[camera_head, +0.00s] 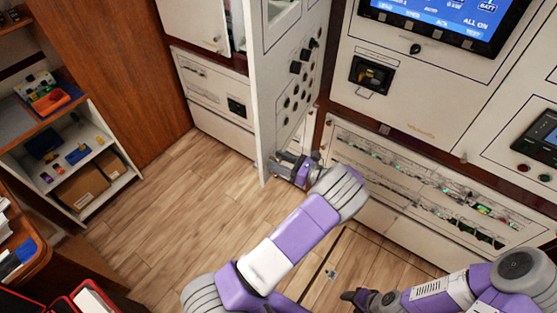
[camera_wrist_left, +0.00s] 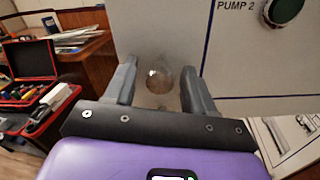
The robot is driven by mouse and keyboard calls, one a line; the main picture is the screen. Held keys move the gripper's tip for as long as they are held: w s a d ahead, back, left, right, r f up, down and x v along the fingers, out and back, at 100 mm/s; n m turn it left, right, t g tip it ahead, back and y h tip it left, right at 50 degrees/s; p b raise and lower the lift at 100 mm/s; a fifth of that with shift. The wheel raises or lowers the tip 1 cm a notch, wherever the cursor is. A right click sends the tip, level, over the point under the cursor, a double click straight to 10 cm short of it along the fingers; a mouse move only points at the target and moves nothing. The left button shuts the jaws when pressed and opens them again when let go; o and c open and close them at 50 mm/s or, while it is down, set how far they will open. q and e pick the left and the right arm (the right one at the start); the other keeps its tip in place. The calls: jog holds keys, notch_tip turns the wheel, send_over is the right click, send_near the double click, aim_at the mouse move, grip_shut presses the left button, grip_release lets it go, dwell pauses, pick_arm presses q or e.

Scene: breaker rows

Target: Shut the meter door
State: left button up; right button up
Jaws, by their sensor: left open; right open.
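A white door panel (camera_head: 290,75) with several dark knobs stands swung out from the cabinet wall in the head view; I read no meter label on it. My left gripper (camera_head: 279,163) is at the lower part of this door. In the left wrist view the door (camera_wrist_left: 255,65) shows the words PUMP 2 and a green knob. There my left gripper (camera_wrist_left: 160,85) is open, its fingers on either side of a small round knob (camera_wrist_left: 159,80); I cannot tell whether they touch it. My right gripper (camera_head: 352,297) is open and empty above the floor at the bottom.
A lit screen (camera_head: 450,18) and white cabinet panels (camera_head: 400,95) fill the wall to the right. A shelf (camera_head: 100,165) with boxes stands at the left. A red case (camera_wrist_left: 28,75) shows in the wrist view. The wooden floor (camera_head: 180,200) left of the door is clear.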

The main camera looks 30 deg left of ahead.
pick_arm(q)
jog(key=shift+a, duration=0.15)
grip_shut()
dwell(0.4)
